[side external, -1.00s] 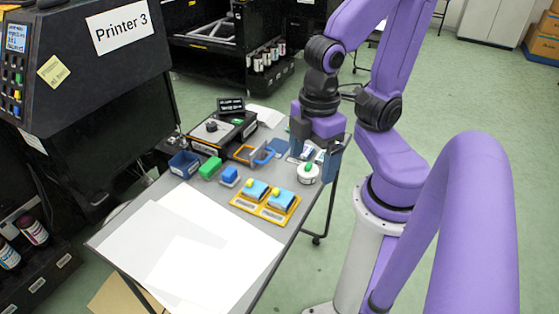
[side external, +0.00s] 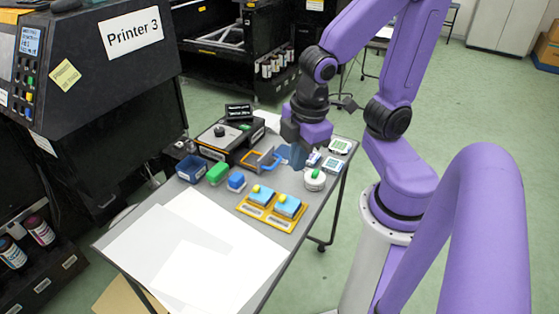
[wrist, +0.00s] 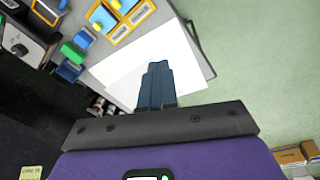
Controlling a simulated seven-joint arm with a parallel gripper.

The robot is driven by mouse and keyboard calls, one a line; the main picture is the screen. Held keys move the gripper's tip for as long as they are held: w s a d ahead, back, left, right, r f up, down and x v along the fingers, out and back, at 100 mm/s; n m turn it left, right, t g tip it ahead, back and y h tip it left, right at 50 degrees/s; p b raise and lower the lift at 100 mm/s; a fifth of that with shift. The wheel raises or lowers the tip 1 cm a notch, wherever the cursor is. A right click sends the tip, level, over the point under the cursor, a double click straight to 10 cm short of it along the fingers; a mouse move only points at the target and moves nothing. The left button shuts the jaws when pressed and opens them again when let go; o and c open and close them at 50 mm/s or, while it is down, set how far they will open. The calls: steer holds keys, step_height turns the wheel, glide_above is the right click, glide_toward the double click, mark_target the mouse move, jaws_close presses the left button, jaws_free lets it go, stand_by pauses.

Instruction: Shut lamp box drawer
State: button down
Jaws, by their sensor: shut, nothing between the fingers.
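A low black box with a pale top and a black knob (side external: 222,133) stands at the far left of the grey table; I take it for the lamp box. It also shows at the upper left of the wrist view (wrist: 22,42). I cannot make out its drawer or how far it is open. My gripper (side external: 297,158) points down over the far right part of the table, to the right of the box and apart from it. Its blue fingers are together and empty, as the wrist view (wrist: 157,82) also shows.
A blue bin (side external: 191,170), green block (side external: 217,174), blue block (side external: 236,182), yellow tray (side external: 268,212) and white round jar (side external: 314,181) stand nearer. White sheets (side external: 190,250) cover the near table.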

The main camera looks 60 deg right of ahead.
steer(key=w+d+f+n+t+h, duration=0.1)
steer(key=w+d+f+n+t, duration=0.35)
steer(key=w+d, duration=1.1)
steer(key=d+f+m+g+y, duration=0.1)
steer(key=d+f, duration=0.5)
steer(key=d, duration=0.2)
steer(key=s+d+f+n+y, duration=0.1)
steer(key=s+d+f+y, duration=0.35)
steer(key=s, duration=0.35)
steer(key=x, duration=0.9)
steer(key=shift+w+f, duration=0.3)
steer(key=w, duration=0.1)
steer(key=w+f, duration=0.1)
steer(key=w, duration=0.1)
steer(key=shift+a+h, duration=0.1)
steer(key=shift+h, duration=0.15)
steer(key=shift+w+f, duration=0.1)
steer(key=shift+w, duration=0.45)
steer(key=shift+w, duration=0.1)
glide_toward(249, 161)
steer(key=x, duration=0.4)
steer(key=shift+f, duration=0.15)
